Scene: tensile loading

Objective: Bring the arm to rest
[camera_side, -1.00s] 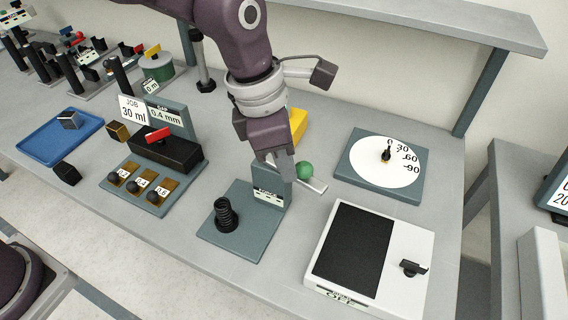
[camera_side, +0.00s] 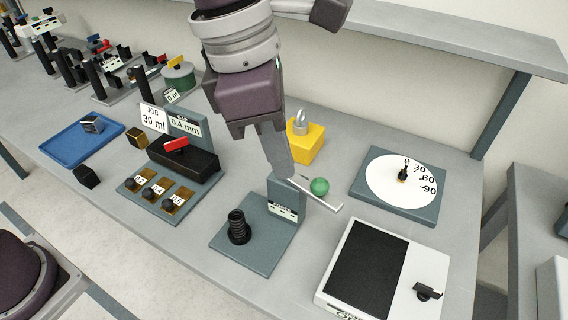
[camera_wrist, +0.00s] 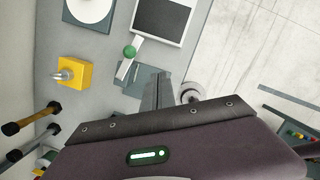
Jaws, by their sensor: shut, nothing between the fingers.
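My gripper (camera_side: 284,176) points down in the side view, with its fingers together and nothing between them. In that view its tips overlap the top of the grey-blue stand with the black spring (camera_side: 238,228); I cannot tell whether they touch. A lever with a green ball (camera_side: 319,186) sits at the top of that stand. In the wrist view my gripper (camera_wrist: 158,78) is shut, and the green ball (camera_wrist: 130,52) is up and left of it.
A dial plate (camera_side: 399,186) and a white-framed black pad (camera_side: 362,265) lie to the right. A yellow block (camera_side: 306,146) stands behind. A shelf (camera_side: 450,38) runs above the back.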

